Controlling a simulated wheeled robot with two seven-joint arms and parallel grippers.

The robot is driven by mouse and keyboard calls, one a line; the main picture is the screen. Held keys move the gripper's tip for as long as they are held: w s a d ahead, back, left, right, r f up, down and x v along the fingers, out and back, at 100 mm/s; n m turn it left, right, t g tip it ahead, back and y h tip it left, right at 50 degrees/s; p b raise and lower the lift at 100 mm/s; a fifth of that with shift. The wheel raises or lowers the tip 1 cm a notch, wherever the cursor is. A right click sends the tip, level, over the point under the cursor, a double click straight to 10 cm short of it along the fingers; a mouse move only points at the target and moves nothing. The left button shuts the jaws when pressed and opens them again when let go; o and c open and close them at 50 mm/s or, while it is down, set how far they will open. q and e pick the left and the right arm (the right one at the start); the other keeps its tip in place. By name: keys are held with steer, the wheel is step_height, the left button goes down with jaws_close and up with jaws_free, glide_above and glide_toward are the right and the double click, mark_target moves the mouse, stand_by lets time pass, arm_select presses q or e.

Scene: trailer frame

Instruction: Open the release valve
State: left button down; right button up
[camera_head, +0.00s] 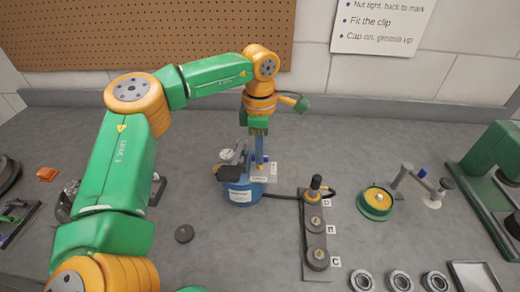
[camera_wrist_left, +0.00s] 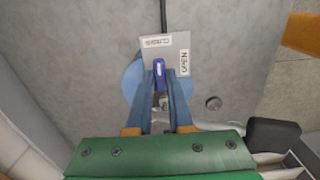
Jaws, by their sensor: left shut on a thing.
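A blue cylinder (camera_head: 243,193) with a white label stands on the grey bench in the middle of the head view. On its top sits a plate (camera_head: 270,174) with two small labels; it also shows in the left wrist view (camera_wrist_left: 174,50), one label reading OPEN, the other upside down and hard to read. A blue valve lever (camera_wrist_left: 159,69) lies over the plate and points toward the upside-down label. My left gripper (camera_head: 260,163) reaches down from above, its blue fingers shut on the lever. The lever is mostly hidden in the head view. My right gripper is not in view.
A dark stand with knobs (camera_head: 315,230), marked with letters, is right of the cylinder, linked by a black hose. A green-yellow round part (camera_head: 376,201) and several bearing rings (camera_head: 400,281) lie further right. A dark puck (camera_head: 184,233) sits front left. A green machine (camera_head: 490,165) stands far right.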

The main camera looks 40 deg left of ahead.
arm_select(q)
steer(key=m+p, duration=0.2)
steer(key=m, duration=0.2)
steer(key=shift+r, duration=0.15)
steer(key=m+p, duration=0.1)
steer(key=m, duration=0.3)
steer(key=shift+m+p, duration=0.3)
steer(key=shift+p, duration=0.05)
steer(key=m+p, duration=0.1)
steer(key=m, duration=0.7)
steer(key=shift+m, duration=0.6)
steer(key=c, duration=0.8)
jaws_free()
